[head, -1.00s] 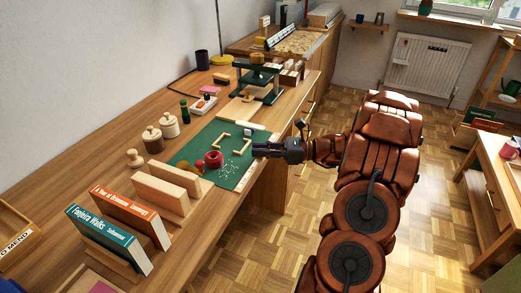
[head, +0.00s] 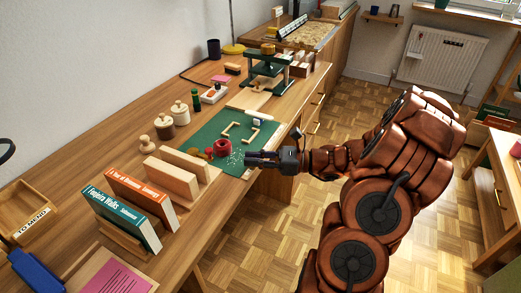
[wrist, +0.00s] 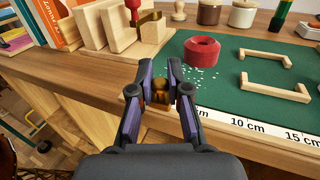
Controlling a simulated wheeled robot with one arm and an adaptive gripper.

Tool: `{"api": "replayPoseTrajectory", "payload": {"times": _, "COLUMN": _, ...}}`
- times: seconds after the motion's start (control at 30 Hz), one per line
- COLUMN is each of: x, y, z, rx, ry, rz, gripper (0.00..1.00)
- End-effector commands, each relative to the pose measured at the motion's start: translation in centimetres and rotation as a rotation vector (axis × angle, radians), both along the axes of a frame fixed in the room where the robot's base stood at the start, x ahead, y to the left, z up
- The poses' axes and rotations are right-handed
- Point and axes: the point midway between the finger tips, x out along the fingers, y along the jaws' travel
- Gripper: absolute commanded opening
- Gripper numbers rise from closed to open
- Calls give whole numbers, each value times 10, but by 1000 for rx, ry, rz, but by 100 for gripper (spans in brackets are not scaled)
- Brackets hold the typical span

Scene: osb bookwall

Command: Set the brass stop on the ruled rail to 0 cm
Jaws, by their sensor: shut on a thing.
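The brass stop (wrist: 160,90) shows between my fingertips in the wrist view, at the front edge of the bench. My gripper (wrist: 160,80) is shut on it, with one finger on each side. The ruled rail (wrist: 270,132) runs along that edge, and its 10 cm and 15 cm marks show to the right of my gripper. The stop stands to the left of the 10 cm mark. Its exact reading is hidden by my fingers. In the head view my gripper (head: 250,157) is at the near part of the green mat's right edge; the stop cannot be made out there.
The green mat (wrist: 235,95) holds a red ring-shaped roll (wrist: 202,52), white crumbs and pale wooden handles (wrist: 265,55). Wooden blocks (wrist: 110,30) and books (head: 140,200) stand to the left. Open floor (head: 260,235) lies in front of the bench.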

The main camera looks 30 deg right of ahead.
Motion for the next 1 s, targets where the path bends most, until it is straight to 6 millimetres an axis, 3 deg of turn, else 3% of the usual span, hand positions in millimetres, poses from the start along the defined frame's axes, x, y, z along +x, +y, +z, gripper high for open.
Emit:
{"api": "replayPoseTrajectory", "payload": {"times": 0.2, "x": -9, "y": 14, "z": -2, "rx": -3, "ry": 1, "rz": 5, "gripper": 0}}
{"api": "replayPoseTrajectory", "payload": {"times": 0.53, "x": -10, "y": 17, "z": -2, "rx": -3, "ry": 2, "rz": 12, "gripper": 0}}
{"api": "replayPoseTrajectory", "payload": {"times": 0.57, "x": -10, "y": 17, "z": -2, "rx": -3, "ry": 3, "rz": 12, "gripper": 19}}
{"api": "replayPoseTrajectory", "payload": {"times": 0.77, "x": -9, "y": 16, "z": -1, "rx": -2, "ry": 1, "rz": 8, "gripper": 40}}
{"api": "replayPoseTrajectory", "payload": {"times": 1.0, "x": -9, "y": 15, "z": -1, "rx": -1, "ry": 0, "rz": 4, "gripper": 40}}
